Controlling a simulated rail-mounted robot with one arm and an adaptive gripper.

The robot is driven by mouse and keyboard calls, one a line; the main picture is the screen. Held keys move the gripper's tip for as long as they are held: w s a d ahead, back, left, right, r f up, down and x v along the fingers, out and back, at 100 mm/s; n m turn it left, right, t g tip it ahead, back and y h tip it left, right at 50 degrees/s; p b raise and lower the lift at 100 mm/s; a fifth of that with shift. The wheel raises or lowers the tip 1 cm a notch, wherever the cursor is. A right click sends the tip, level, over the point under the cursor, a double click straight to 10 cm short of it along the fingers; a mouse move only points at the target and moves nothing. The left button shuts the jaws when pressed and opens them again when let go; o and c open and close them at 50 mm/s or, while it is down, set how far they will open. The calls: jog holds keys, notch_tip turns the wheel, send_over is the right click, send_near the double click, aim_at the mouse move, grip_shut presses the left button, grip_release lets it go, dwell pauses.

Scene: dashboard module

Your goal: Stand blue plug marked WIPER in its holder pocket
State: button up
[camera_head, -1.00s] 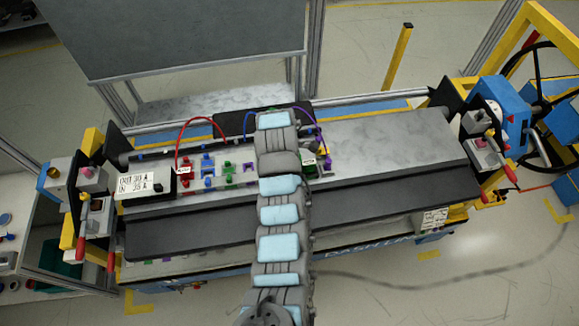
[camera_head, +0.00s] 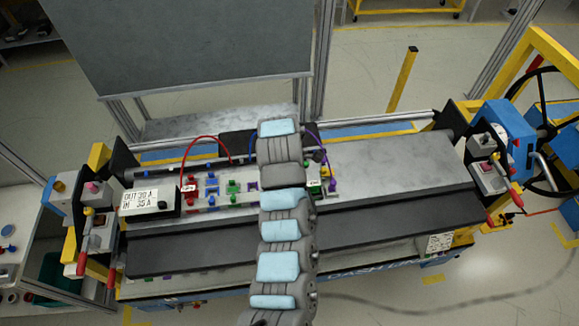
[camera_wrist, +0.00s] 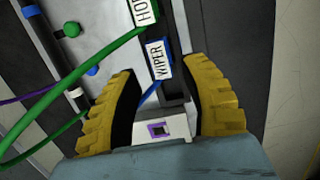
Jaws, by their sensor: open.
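In the wrist view, the two yellow-padded fingers of my gripper (camera_wrist: 165,68) are apart. A white label reading WIPER (camera_wrist: 157,60) shows between their tips in the picture, with a blue cable (camera_wrist: 150,95) running below it. A bit of blue (camera_wrist: 168,43) shows beside the label's upper end. I cannot tell whether the fingers touch the plug; most of the plug body is hidden. In the head view, my arm hides the gripper and the WIPER plug. I cannot pick out the plug's holder pocket.
A label starting HO (camera_wrist: 145,10) on a green cable (camera_wrist: 90,80) lies close by in the wrist view. A white block with a purple-edged opening (camera_wrist: 160,130) sits between the fingers' bases. Head view: red cable (camera_head: 208,138), blue fitting (camera_head: 211,190), amp-marked box (camera_head: 149,201); bare bench (camera_head: 390,150) at right.

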notch_tip(320, 180, up, 6)
jog(key=shift+a+r, duration=0.25)
jog(key=shift+a, duration=0.15)
dwell(0.3)
dwell(0.9)
